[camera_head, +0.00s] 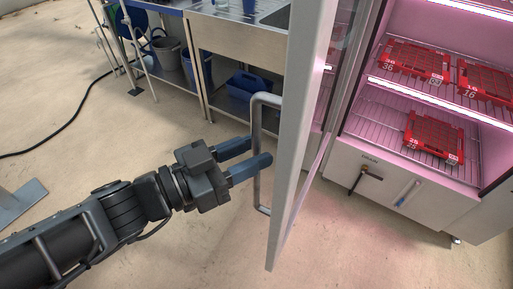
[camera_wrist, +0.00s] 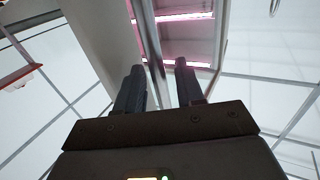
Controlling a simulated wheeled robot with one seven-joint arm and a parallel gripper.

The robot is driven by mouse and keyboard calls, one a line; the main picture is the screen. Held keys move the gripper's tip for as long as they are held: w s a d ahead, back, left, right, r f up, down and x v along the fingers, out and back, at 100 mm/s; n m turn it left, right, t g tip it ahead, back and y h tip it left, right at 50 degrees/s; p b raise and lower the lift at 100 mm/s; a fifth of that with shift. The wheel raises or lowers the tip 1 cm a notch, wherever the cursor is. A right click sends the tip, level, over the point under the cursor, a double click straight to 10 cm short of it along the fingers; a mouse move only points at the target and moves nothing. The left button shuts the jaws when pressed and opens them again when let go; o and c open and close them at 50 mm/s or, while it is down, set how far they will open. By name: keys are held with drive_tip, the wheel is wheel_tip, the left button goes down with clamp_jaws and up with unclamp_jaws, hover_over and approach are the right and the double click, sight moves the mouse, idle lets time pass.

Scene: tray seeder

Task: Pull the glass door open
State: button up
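The glass door (camera_head: 298,130) stands swung out from the lit cabinet, seen almost edge-on in the head view. Its metal bar handle (camera_head: 257,190) is on the door's left side, upright. My gripper (camera_head: 262,150) is at the handle's middle height. Its two blue-grey fingers are parted, with the near one passing in front of the bar and the far one behind it. In the wrist view my gripper (camera_wrist: 160,75) also shows a gap between its fingers, with a thin bar running between them. Whether either finger touches the bar cannot be told.
The open cabinet has pink-lit wire shelves with red trays (camera_head: 435,136) and a drain valve (camera_head: 366,178) below. A metal workbench (camera_head: 240,33) with a blue bin (camera_head: 248,84) stands behind the door. A black cable (camera_head: 60,138) lies left; the floor around the door is clear.

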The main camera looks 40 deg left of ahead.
drive_tip(key=v, duration=0.6)
drive_tip(key=shift+b, duration=0.4)
drive_tip(key=shift+s, duration=0.1)
drive_tip(key=shift+d, duration=0.1)
